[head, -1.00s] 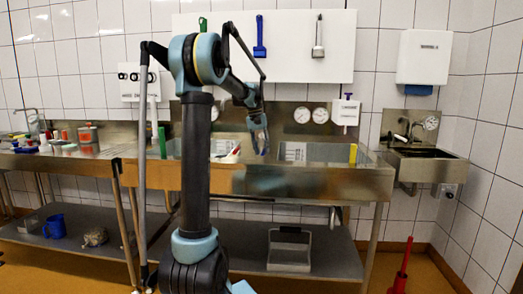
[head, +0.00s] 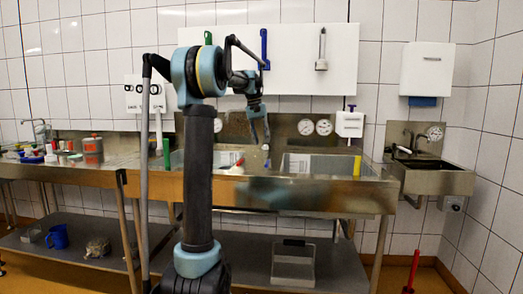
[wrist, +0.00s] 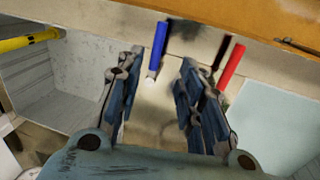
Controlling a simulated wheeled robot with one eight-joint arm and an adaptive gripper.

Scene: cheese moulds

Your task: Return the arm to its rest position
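My arm stands upright in front of the steel bench in the head view, bent over at the top. My gripper (head: 260,138) hangs down from it, in front of the back panel and above the basins. In the wrist view my gripper (wrist: 160,72) has its two fingers spread well apart, and nothing is held between them. A blue handle (wrist: 158,45) and a red handle (wrist: 232,65) show beyond the fingertips, apart from them.
The steel bench (head: 225,192) has a basin with a yellow handle (head: 357,166) at its right. Red and white items (head: 92,146) crowd the left end. A hand sink (head: 432,172) is at right. A grey crate (head: 293,268) and blue jug (head: 57,237) are on the lower shelf.

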